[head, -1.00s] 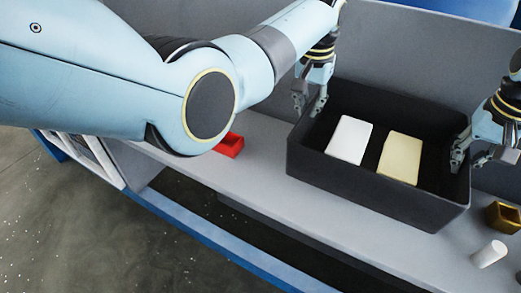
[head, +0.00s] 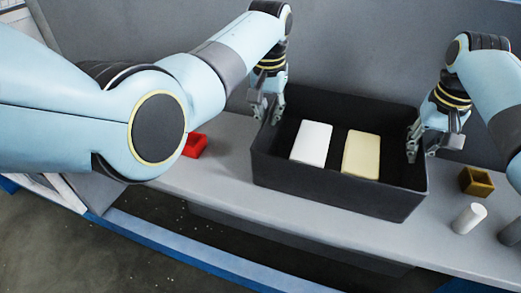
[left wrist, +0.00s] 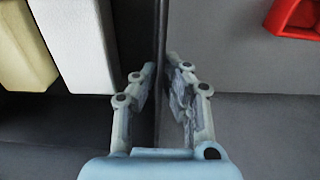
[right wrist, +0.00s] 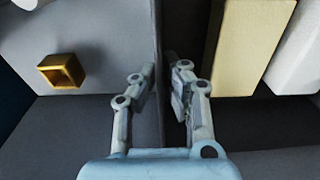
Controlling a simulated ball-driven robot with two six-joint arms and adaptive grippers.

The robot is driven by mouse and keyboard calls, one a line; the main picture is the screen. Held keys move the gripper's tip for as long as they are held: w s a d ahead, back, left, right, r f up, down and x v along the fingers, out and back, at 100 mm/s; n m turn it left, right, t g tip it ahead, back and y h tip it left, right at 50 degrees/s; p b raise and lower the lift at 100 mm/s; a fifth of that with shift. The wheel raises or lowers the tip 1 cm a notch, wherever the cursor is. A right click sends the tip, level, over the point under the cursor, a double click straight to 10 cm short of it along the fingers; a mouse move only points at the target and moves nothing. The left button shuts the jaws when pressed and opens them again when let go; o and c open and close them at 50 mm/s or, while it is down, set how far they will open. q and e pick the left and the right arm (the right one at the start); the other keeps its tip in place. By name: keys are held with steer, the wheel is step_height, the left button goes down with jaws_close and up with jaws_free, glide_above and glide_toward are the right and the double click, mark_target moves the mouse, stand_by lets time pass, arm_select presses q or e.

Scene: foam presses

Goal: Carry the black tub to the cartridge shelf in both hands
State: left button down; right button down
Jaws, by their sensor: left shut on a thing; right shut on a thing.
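The black tub (head: 330,193) is an open dark box on the grey shelf surface. It holds a white block (head: 311,143) and a cream block (head: 361,154), side by side and apart. My left gripper (head: 268,112) is shut on the tub's left wall; the left wrist view shows the thin wall (left wrist: 161,60) between its fingers. My right gripper (head: 413,148) is shut on the tub's right wall, and the right wrist view shows that wall (right wrist: 158,50) between the fingers. I cannot tell whether the tub's underside touches the surface.
A red open box (head: 195,145) sits left of the tub, partly behind my left arm. A brown-gold open box (head: 476,181) and a white cylinder (head: 469,218) stand to the right. A grey back panel (head: 360,50) rises close behind. The floor in front looks clear.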

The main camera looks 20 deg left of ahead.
arm_select(q)
steer(key=shift+f+b, duration=0.3)
steer(key=shift+f, duration=0.15)
arm_select(e)
steer(key=shift+f, duration=0.45)
arm_select(q)
steer(key=c, duration=1.5)
jaws_free()
arm_select(e)
steer(key=c, duration=1.5)
jaws_free()
arm_select(q)
steer(key=r, duration=0.7)
steer(key=s+r, duration=0.1)
steer(key=r, duration=0.3)
steer(key=shift+r, duration=0.25)
arm_select(e)
steer(key=shift+r, duration=0.25)
steer(key=r, duration=0.7)
steer(key=s+r, duration=0.1)
steer(key=r, duration=0.3)
steer(key=shift+r, duration=0.2)
arm_select(q)
steer(key=shift+r, duration=0.2)
